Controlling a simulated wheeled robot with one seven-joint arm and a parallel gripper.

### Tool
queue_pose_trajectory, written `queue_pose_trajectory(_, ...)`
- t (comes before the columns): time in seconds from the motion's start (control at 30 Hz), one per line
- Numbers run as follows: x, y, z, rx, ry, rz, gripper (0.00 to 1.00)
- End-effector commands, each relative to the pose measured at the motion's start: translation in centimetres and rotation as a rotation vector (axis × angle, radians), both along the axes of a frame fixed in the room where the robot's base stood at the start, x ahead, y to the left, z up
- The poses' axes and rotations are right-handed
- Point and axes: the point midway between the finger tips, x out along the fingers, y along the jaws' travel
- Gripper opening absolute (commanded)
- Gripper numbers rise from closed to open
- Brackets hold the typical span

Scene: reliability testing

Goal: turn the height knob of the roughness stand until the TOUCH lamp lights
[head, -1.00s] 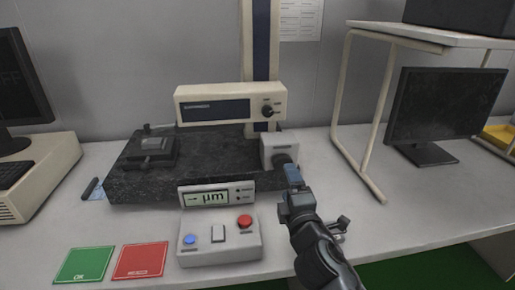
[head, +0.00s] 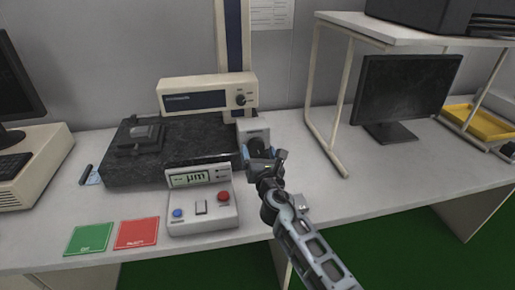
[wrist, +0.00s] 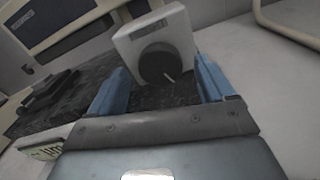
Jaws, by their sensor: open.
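The roughness stand has a dark granite base (head: 195,165), a white drive unit (head: 207,95) on a column, and a light box with a round black height knob at its right side. In the wrist view the knob (wrist: 160,64) shows a white mark and lies ahead of my gripper, between the two blue fingers. My gripper (head: 262,154) is open in front of the knob; the wrist view shows its fingers (wrist: 160,88) apart, with nothing held. In the head view my gripper partly covers the knob. The display (head: 197,177) reads "µm"; I cannot make out a lit TOUCH lamp beside it.
Green (head: 90,238) and red (head: 137,233) cards lie at the front left. A shelf frame (head: 335,100) and monitor (head: 405,92) stand on the right. The table before the shelf is clear.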

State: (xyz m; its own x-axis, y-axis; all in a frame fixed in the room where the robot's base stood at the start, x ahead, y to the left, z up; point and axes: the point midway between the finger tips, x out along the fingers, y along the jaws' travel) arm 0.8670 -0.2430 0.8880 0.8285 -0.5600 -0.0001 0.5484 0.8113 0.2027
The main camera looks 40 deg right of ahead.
Motion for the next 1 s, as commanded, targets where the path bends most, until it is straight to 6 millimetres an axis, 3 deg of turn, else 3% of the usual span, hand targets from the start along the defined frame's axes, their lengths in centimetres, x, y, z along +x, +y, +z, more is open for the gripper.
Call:
queue_pose_trajectory(0.2, 1.9, -1.3, 0.0, -0.001, -0.001, 0.0, 0.82)
queue_pose_trajectory(0.53, 2.2, -1.5, 0.0, 0.002, -0.001, 0.0, 0.82)
queue_pose_trajectory(1.0, 2.2, -1.5, 0.0, 0.002, -0.001, 0.0, 0.38)
